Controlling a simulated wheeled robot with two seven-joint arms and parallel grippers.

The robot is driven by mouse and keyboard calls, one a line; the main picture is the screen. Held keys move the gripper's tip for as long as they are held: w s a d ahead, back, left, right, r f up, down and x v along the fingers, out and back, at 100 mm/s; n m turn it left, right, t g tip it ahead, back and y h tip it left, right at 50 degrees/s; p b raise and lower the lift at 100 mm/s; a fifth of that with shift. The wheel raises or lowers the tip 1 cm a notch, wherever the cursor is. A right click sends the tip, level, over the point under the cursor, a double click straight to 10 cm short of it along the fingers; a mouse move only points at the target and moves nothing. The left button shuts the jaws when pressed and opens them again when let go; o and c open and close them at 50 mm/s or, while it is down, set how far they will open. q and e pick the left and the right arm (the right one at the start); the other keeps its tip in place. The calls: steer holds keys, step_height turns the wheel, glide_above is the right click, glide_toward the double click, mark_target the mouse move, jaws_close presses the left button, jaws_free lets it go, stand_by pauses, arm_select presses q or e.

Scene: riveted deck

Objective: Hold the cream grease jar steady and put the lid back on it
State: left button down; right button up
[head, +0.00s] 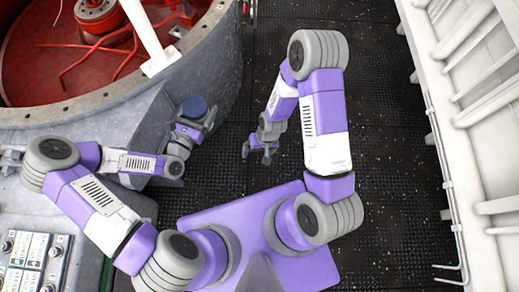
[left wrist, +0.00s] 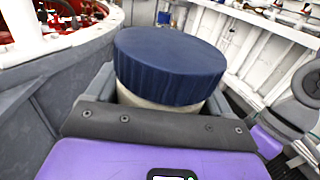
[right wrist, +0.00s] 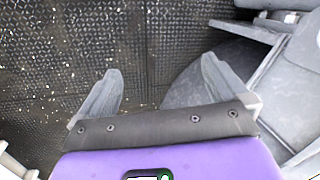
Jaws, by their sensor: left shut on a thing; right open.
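The dark blue ribbed lid (left wrist: 170,62) sits on top of the cream grease jar (left wrist: 150,103) in the left wrist view, roughly level. I cannot tell whether it is screwed tight. In the head view the lid (head: 195,106) shows from above and hides most of the jar. My left gripper (head: 196,124) is shut around the jar's body below the lid; its fingers show on both sides in the left wrist view. My right gripper (head: 258,152) is open and empty, to the right of the jar; its spread fingers show in the right wrist view (right wrist: 160,90).
A large round grey housing (head: 200,60) with a red interior stands behind and left of the jar. A grey bench with a button panel (head: 35,255) is at lower left. Dark textured deck (head: 390,150) lies open to the right, up to a white ribbed wall (head: 475,120).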

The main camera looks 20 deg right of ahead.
steer(key=s+a+m+y, duration=0.1)
steer(key=s+a, duration=0.1)
steer(key=s, duration=0.4)
steer(key=shift+s+f+t, duration=0.2)
steer(key=shift+f+t, duration=0.05)
steer(key=shift+t, duration=0.15)
arm_select(q)
steer(key=shift+r, duration=0.1)
arm_select(e)
steer(key=shift+d, duration=0.1)
arm_select(q)
steer(key=shift+w+a+r+y, duration=0.15)
steer(key=shift+w+a+y, duration=0.05)
steer(key=shift+a+y, duration=0.15)
steer(key=w+a+r+n+t+y, duration=0.1)
steer(key=a+n+t+y, duration=0.3)
steer(key=a+n+y, duration=0.4)
steer(key=a+y, duration=0.3)
steer(key=a, duration=0.2)
steer(key=shift+w+r, duration=0.3)
